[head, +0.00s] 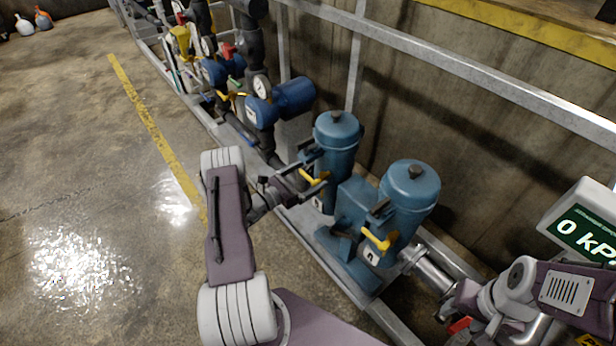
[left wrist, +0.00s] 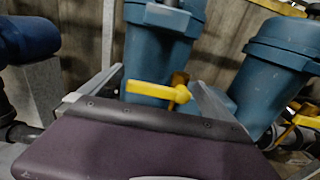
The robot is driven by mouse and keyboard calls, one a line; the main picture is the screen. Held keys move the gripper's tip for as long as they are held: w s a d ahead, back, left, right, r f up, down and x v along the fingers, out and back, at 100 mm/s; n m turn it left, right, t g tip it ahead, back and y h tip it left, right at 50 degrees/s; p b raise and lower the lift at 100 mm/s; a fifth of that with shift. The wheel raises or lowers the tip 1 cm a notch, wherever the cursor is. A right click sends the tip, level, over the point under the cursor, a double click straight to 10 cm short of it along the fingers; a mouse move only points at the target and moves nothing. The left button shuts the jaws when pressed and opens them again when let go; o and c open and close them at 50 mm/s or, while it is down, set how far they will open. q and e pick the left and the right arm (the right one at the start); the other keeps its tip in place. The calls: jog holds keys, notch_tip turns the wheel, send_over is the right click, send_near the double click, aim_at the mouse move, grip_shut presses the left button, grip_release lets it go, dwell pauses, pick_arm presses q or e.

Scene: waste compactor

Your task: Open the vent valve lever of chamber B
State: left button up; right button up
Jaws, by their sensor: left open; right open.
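Two blue cylindrical chambers stand side by side, the farther chamber (head: 337,140) and the nearer chamber (head: 411,190). Each has a yellow lever low on its front: the farther lever (head: 314,179) and the nearer lever (head: 378,240). The small white labels are not clearly readable, so I cannot tell which is B. My left gripper (head: 307,176) is open at the farther lever. In the left wrist view that lever (left wrist: 160,92) shows between the spread fingers, with neither visibly touching it. My right gripper (head: 456,311) is open at the lower right, away from both levers.
Blue pumps (head: 285,100) and pipes line the wall beyond the chambers. A grey rail (head: 470,65) runs behind.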

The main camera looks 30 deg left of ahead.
pick_arm(q)
jog(key=shift+c, duration=0.3)
jog(key=c, duration=1.9)
jog(key=shift+c, duration=0.2)
jog(key=shift+f, duration=0.1)
jog(key=n, duration=0.2)
jog(key=f+n+b, duration=0.1)
jog(key=n, duration=0.1)
jog(key=shift+f+n, duration=0.2)
jog(key=shift+n, duration=0.1)
jog(key=shift+s+d+f+n, duration=0.2)
jog(key=shift+d+f+n, duration=0.25)
jog(key=shift+n, duration=1.75)
jog(key=shift+s+d+f+n, duration=0.15)
jog(key=shift+d+f+n, duration=0.25)
jog(key=shift+n, duration=1.8)
jog(key=shift+s+d+f+n, duration=0.2)
jog(key=shift+d+f+n, duration=0.2)
jog(key=shift+n, duration=1.8)
jog(key=shift+f, duration=0.1)
